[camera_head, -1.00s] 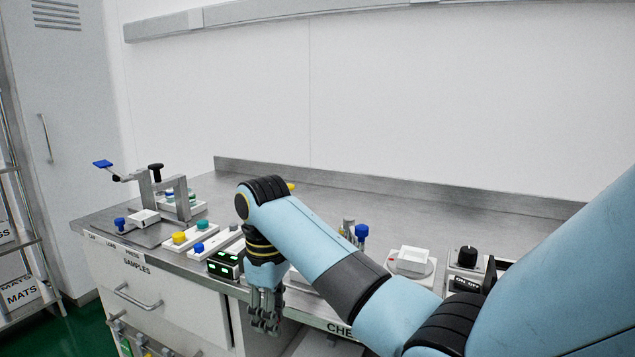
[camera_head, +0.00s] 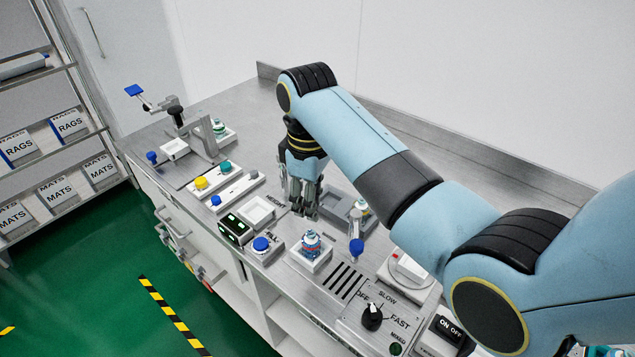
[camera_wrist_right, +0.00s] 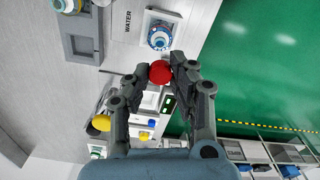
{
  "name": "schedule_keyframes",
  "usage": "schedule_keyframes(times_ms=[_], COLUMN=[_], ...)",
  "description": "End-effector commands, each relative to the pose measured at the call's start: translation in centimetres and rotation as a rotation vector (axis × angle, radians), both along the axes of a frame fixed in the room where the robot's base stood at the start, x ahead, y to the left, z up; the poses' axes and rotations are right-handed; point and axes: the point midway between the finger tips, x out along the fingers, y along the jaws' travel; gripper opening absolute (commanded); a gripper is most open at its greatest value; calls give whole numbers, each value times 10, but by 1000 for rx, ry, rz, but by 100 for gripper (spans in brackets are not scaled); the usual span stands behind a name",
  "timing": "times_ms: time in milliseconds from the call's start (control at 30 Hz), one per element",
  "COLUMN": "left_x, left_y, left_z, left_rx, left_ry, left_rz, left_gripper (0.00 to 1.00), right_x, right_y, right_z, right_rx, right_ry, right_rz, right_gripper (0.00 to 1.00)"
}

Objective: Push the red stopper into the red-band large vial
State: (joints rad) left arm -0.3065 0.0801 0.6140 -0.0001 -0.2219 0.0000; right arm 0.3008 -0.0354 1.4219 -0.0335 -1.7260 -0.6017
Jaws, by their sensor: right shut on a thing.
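My right gripper (camera_head: 303,208) points down above the bench, behind a large vial. In the right wrist view the same gripper (camera_wrist_right: 160,74) is shut on the round red stopper (camera_wrist_right: 159,69), held between its fingertips. I cannot make the stopper out in the head view. The large vial (camera_head: 311,242), with red and blue marks, stands upright in a white holder to the lower right of the gripper. In the right wrist view a vial (camera_wrist_right: 160,37) shows its round top with a blue ring, apart from the stopper. My left gripper is not in view.
A blue button (camera_head: 261,244) and a green-lit display (camera_head: 236,229) lie left of the vial. A blue-topped lever (camera_head: 356,250) stands to its right, near a control panel with a black knob (camera_head: 372,316). A lever press (camera_head: 190,135) stands at the far left.

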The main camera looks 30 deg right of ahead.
Motion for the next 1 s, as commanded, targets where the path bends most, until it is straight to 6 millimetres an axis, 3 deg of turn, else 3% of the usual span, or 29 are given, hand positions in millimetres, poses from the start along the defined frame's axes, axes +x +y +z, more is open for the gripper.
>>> schedule_keyframes(times_ms=[400,600,1000], left_x=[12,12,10], left_y=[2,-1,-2], left_z=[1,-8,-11], left_rx=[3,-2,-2], left_ry=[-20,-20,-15], left_rz=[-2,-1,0], left_gripper=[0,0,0], right_x=[0,0,0], right_y=[0,0,0], right_z=[-36,-51,-58], right_rx=[-1,0,0], right_ry=[1,0,-1], right_rz=[-1,-1,-1], right_gripper=[9,9,9])
